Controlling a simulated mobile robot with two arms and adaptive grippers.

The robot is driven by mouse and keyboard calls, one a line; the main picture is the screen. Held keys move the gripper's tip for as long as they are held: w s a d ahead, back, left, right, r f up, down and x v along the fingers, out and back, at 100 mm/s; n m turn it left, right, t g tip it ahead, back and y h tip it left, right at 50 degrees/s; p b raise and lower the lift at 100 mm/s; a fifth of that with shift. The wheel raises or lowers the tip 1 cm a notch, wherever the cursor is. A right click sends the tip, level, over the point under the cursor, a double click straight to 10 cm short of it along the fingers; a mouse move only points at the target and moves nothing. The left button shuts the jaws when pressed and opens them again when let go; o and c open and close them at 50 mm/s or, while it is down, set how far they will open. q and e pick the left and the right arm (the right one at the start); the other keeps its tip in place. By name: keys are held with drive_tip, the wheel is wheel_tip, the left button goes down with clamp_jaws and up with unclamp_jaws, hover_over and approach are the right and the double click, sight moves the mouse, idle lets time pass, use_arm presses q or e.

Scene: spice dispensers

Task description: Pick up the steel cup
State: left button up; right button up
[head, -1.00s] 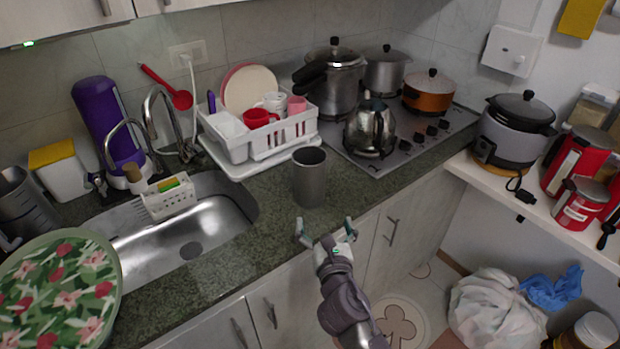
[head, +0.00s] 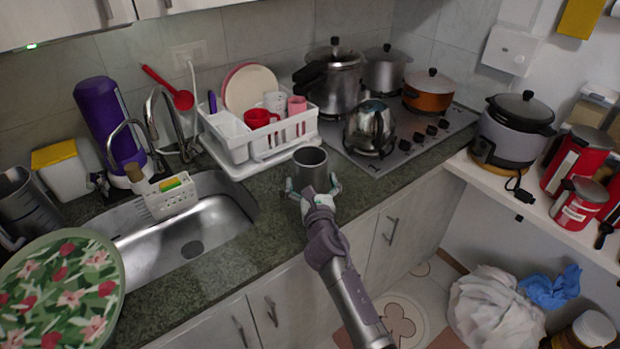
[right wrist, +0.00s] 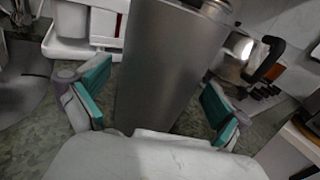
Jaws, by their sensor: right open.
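The steel cup (head: 311,168) is a tall grey cylinder standing upright on the dark green counter, right of the sink and in front of the dish rack. My right gripper (head: 314,190) is open with its fingers on either side of the cup's lower part. In the right wrist view the cup (right wrist: 168,65) fills the middle between the two green finger pads, with the gripper (right wrist: 157,100) open around it and a gap visible beside the pads. The cup's base is hidden behind the gripper. My left gripper is not in view.
The white dish rack (head: 262,143) stands just behind the cup. A kettle (head: 370,128) stands on the stove (head: 425,150) to the right. The sink (head: 170,238) lies to the left. The counter's front edge runs close in front of the cup.

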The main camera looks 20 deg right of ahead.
drive_tip(key=shift+w+d+f, duration=0.1)
drive_tip(key=shift+w+d, duration=0.05)
drive_tip(key=shift+w, duration=0.85)
drive_tip(key=shift+s, duration=0.1)
drive_tip(key=shift+c, duration=0.2)
drive_tip(key=c, duration=1.1)
drive_tip(key=shift+c, duration=0.4)
drive_tip(key=shift+r, duration=0.2)
